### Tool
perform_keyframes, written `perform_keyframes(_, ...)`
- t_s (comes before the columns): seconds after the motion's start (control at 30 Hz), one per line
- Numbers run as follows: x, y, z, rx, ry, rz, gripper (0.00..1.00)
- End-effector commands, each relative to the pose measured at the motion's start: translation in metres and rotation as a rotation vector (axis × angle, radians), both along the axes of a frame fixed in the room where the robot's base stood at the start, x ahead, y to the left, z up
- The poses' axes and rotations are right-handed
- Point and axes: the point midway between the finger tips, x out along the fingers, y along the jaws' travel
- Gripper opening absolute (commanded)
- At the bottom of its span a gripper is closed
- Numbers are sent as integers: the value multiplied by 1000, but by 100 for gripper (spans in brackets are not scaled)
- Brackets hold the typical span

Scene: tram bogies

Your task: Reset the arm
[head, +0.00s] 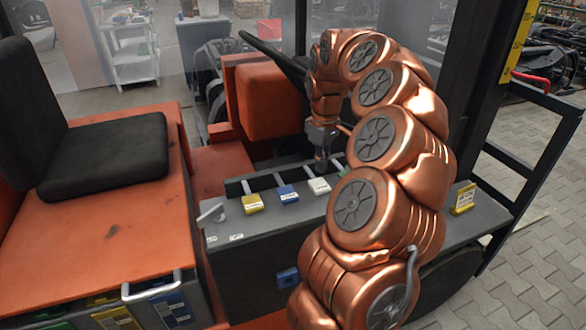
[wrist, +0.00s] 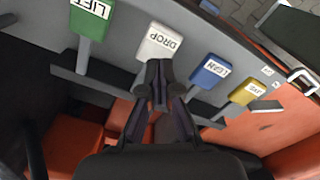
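My gripper (head: 322,163) points down over the grey lever panel (head: 260,255), just behind the white lever's tag. In the wrist view its dark fingertips (wrist: 160,82) meet and overlap the lower edge of the white tag marked DROP (wrist: 160,44). The fingers look shut; nothing shows between them, and I cannot tell whether they touch the white lever. The white tag (head: 319,186) also shows in the head view. My copper arm arches over the right part of the panel and hides some of it.
Beside the white lever are a blue tag (head: 287,193), a yellow tag (head: 252,204) and a green tag marked LIFT (wrist: 91,18). A black seat (head: 105,155) is at left. A steering wheel (head: 270,48) is behind. A dark frame post (head: 490,100) stands right of my arm.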

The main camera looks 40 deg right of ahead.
Motion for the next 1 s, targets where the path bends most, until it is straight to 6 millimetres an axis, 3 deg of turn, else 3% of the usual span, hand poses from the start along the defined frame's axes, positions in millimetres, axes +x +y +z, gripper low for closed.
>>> perform_keyframes(0.23,0,1,0,0,0,1,0)
perform_keyframes(0.37,3,18,5,2,-5,20,0)
perform_keyframes(0.47,6,52,16,6,-16,51,0)
perform_keyframes(0.67,-6,143,31,17,-19,113,0)
perform_keyframes(0.8,-32,198,33,20,0,127,0)
perform_keyframes(1.0,-85,260,25,15,38,102,0)
